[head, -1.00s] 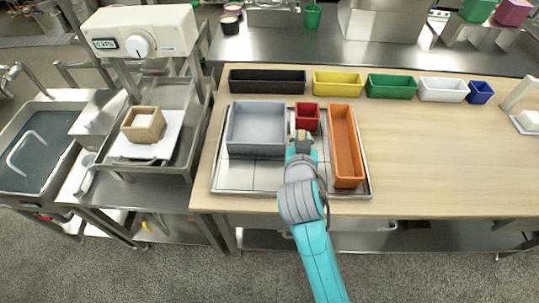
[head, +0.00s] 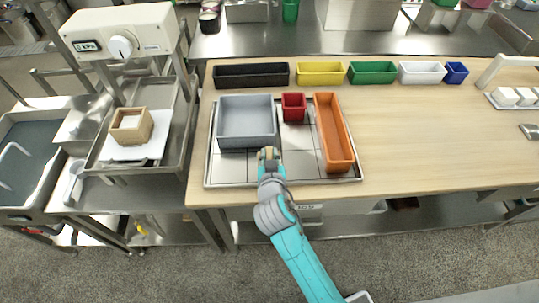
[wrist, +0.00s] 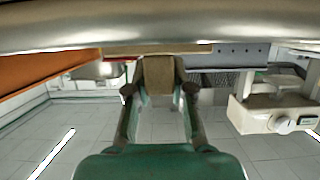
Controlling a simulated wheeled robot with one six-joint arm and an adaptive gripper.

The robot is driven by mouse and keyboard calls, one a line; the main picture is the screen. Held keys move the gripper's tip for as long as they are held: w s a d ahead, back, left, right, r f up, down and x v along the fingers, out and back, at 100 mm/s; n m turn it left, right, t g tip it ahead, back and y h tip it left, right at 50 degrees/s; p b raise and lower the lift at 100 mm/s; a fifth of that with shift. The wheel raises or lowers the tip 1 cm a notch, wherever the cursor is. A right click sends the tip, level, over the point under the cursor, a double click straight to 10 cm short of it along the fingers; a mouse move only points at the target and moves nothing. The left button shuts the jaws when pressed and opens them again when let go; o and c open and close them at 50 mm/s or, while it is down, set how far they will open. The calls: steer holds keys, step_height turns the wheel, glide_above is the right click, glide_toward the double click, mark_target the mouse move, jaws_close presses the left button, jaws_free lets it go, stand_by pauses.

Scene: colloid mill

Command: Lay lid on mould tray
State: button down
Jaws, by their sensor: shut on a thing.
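My gripper (head: 268,154) is low over the front of the steel tray, by the front right corner of the grey bin. It is shut on a small tan, wooden-looking piece (wrist: 159,76), seen between the fingers in the wrist view; I cannot tell if this is the lid. A square wooden box (head: 131,125), possibly the mould, stands on a white board at the left, under the press. Its top shows a pale inside. It is well apart from my gripper.
The steel tray (head: 228,172) holds the grey bin (head: 247,120), a red bin (head: 293,106) and an orange bin (head: 334,130). Black, yellow, green, white and blue bins line the back. The press head (head: 118,33) overhangs the left stand. The table's right part is mostly clear.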

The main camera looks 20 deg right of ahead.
steer(key=shift+f, duration=0.6)
steer(key=c, duration=1)
jaws_free()
steer(key=shift+r, duration=0.1)
steer(key=shift+r, duration=0.25)
steer(key=v, duration=1.2)
steer(key=shift+r, duration=0.35)
